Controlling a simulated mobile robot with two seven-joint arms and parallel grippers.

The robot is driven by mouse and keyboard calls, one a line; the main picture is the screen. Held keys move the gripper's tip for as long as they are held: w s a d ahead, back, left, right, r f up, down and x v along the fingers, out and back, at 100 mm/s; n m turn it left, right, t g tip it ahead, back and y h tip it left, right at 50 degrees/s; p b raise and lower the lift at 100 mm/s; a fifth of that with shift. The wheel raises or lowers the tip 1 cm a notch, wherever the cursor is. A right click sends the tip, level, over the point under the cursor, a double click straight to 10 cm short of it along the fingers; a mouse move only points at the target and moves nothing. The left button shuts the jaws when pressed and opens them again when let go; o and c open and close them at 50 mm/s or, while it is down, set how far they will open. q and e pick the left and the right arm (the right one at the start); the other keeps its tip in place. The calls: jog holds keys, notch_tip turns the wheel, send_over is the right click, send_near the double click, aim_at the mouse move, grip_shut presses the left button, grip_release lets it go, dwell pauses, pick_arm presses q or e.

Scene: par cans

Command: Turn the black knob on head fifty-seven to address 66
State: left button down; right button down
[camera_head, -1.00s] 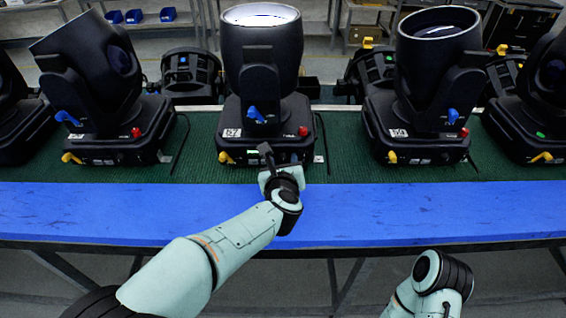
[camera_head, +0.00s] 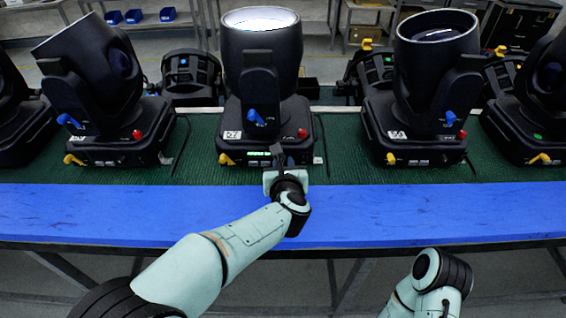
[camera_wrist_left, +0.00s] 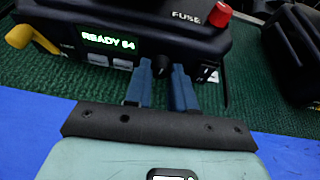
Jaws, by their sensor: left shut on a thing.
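Head fifty-seven (camera_head: 262,60) is the middle black moving head, with a white 57 label (camera_head: 231,134) on its base. Its lit green display (camera_wrist_left: 108,42) reads READY 64 in the left wrist view. The black knob (camera_wrist_left: 161,64) is on the base front, right of the display and partly hidden by my fingers. My left gripper (camera_wrist_left: 162,72) is shut on the knob, one blue finger on each side; it also shows in the head view (camera_head: 277,154). My right gripper is not in view; only part of that arm shows at the lower right.
A red fuse cap (camera_wrist_left: 220,14) and a yellow lever (camera_wrist_left: 20,36) flank the base front. Other moving heads stand left (camera_head: 95,75) and right (camera_head: 437,70) on the green mat (camera_head: 345,165). The blue table edge (camera_head: 400,212) in front is clear.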

pick_arm(q)
jog(key=shift+m+y, duration=0.5)
jog(key=shift+m, duration=0.1)
jog(key=shift+d+f+m+y+p, duration=0.15)
jog(key=shift+m+y+p, duration=0.2)
jog(key=shift+m+y, duration=0.5)
jog(key=shift+d+f+m+t+y+b, duration=0.1)
jog(key=shift+m+t+y+b, duration=0.25)
jog(key=shift+m, duration=0.7)
jog(key=shift+d+m+t+y+b, duration=0.15)
jog(key=shift+m+y, duration=0.35)
jog(key=shift+m, duration=0.5)
jog(key=c, duration=1)
grip_release()
jog(key=shift+o, duration=0.2)
jog(key=b+v, duration=0.1)
jog(key=v, duration=1.2)
jog(key=shift+s+b, duration=0.2)
jog(key=shift+b, duration=0.15)
